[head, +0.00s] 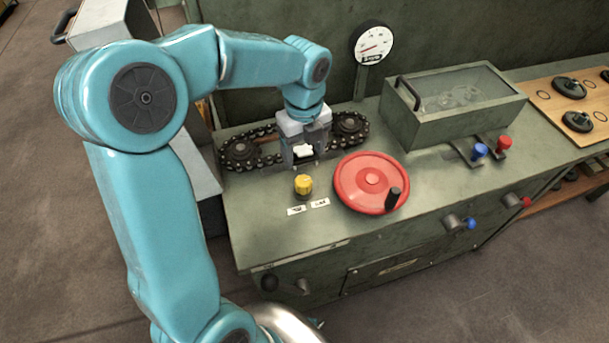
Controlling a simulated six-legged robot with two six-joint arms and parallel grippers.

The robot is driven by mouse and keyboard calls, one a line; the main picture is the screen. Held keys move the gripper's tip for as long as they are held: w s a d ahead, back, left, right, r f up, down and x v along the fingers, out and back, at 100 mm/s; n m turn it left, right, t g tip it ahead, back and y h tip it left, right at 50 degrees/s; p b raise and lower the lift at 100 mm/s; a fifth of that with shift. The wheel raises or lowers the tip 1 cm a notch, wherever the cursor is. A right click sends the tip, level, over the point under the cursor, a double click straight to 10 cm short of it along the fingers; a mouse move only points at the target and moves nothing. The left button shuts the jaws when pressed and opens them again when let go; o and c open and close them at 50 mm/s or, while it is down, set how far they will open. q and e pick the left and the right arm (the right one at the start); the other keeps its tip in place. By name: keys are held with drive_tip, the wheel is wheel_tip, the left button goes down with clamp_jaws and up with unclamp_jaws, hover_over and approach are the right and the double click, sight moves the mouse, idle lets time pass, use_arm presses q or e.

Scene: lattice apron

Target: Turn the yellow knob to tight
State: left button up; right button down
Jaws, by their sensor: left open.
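The yellow knob (303,185) stands on a dark base on the green bench top. Two small white labels (308,207) lie in front of it; their print is too small to read surely. I cannot tell which label the knob points to. My left gripper (304,162) is open above and just behind the knob, fingers pointing down. It appears apart from the knob, with nothing held between the fingers. My right gripper is not in view.
A red handwheel (371,183) with a black handle stands close right of the knob. A chain on sprockets (240,153) runs behind the gripper. A gauge (372,43) and a glass-lidded box (454,105) stand farther back. Blue and red levers (479,151) are at right.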

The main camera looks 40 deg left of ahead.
sight(303, 179)
use_arm(q)
wheel_tip(303, 179, down, 9)
drive_tip(key=shift+s+r+b, duration=0.1)
drive_tip(key=shift+s+b, duration=0.05)
drive_tip(key=shift+b, duration=0.15)
drive_tip(key=shift+s+f, duration=0.2)
drive_tip(key=shift+f, duration=0.35)
drive_tip(key=shift+w+f, duration=0.1)
drive_tip(key=shift+w, duration=0.1)
drive_tip(key=shift+s, duration=0.1)
drive_tip(key=c, duration=1.1)
